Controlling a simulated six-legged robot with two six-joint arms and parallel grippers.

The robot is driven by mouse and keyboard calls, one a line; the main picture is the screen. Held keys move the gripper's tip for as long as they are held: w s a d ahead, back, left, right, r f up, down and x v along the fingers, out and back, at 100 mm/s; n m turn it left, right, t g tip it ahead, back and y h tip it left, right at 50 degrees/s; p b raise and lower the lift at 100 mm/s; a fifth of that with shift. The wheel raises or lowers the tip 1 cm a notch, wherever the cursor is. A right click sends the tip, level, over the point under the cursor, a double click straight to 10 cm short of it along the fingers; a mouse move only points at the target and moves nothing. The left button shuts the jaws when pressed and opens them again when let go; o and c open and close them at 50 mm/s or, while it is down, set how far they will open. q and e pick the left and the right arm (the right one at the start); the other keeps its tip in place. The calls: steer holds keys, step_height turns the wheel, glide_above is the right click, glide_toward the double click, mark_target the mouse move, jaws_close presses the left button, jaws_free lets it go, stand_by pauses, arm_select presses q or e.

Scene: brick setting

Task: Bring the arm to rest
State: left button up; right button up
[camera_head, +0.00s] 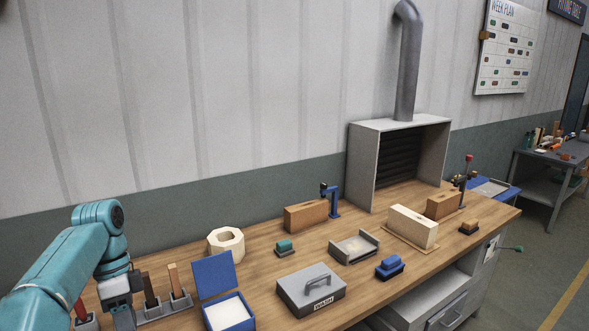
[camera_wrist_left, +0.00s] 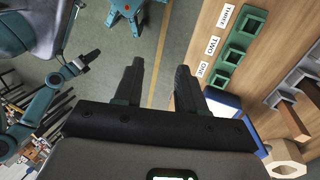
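My teal left arm (camera_head: 98,235) comes in from the left in the head view, bent down at the wrist beside the bench's near left part. Its fingertips are not clear there. In the left wrist view my left gripper (camera_wrist_left: 159,70) has its two dark fingers spread apart, with nothing between them. Below them are the green floor and its yellow line. A teal arm with dark tips (camera_wrist_left: 84,63) shows at the left of that view, apparently my right arm. Whether its gripper is open is too small to tell.
The wooden bench (camera_head: 265,262) holds an open blue box (camera_head: 214,277), a pale octagonal ring (camera_head: 226,242), a grey lidded case (camera_head: 311,290), and a tool rack (camera_head: 165,306) near my left arm. A green three-slot holder (camera_wrist_left: 238,40) shows in the wrist view.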

arm_select(q)
steer(key=d+f+n+t+h+b, duration=0.15)
steer(key=d+f, duration=0.35)
steer(key=f, duration=0.8)
steer(key=d+f+n+y, duration=0.1)
steer(key=d+f+n, duration=0.35)
steer(key=f, duration=0.95)
steer(key=s+d+f+n+h+b, duration=0.25)
steer(key=s+d+f, duration=0.45)
steer(key=s+f, duration=0.35)
steer(key=s+d+f+n+t, duration=0.1)
steer(key=s+n, duration=0.1)
steer(key=s, duration=0.4)
steer(key=s+d+f+n+t+y, duration=0.1)
steer(key=s+d+f+n, duration=0.1)
steer(key=s, duration=0.5)
steer(key=shift+d+n, duration=0.3)
steer(key=shift+n, duration=0.25)
arm_select(e)
steer(key=f, duration=0.4)
steer(key=shift+s+d+f, duration=0.1)
steer(key=shift+d+f, duration=0.05)
steer(key=shift+d, duration=0.1)
arm_select(q)
steer(key=shift+w+f, duration=0.1)
steer(key=shift+w, duration=0.05)
